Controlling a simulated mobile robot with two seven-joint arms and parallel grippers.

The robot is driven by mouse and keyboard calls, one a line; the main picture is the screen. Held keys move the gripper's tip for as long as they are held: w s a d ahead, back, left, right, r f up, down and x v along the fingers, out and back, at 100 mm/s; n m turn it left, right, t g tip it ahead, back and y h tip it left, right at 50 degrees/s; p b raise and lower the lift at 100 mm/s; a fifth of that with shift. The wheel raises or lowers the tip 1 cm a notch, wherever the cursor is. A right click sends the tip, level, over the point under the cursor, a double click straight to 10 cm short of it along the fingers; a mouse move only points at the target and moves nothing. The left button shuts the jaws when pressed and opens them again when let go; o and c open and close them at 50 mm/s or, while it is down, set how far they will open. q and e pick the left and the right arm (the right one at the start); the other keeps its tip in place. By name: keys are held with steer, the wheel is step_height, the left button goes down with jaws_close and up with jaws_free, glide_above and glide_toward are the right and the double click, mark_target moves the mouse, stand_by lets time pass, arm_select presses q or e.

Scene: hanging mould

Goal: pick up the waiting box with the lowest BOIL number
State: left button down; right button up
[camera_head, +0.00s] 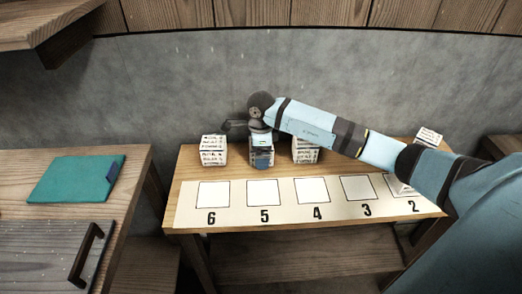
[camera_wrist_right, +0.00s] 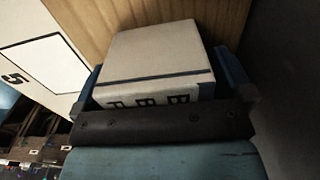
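White boxes with printed labels stand along the back of the wooden table: one at the left (camera_head: 213,151), one in the middle (camera_head: 305,155), and one at the far right (camera_head: 428,136), partly behind my arm. The labels are too small to read, BOIL numbers included. My right gripper (camera_head: 261,147) points down over another box, the second from the left. In the right wrist view this box (camera_wrist_right: 155,55) sits between the blue fingers, which lie close against both sides. Any gap under it is hidden. My left gripper is out of view.
A pale strip (camera_head: 240,216) with numbered squares, 6 to 2 visible, lies along the table front. A teal folder (camera_head: 75,179) lies on the left table. Squares 6 to 3 are empty.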

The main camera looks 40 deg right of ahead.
steer(key=c, duration=0.9)
steer(key=shift+r, duration=0.1)
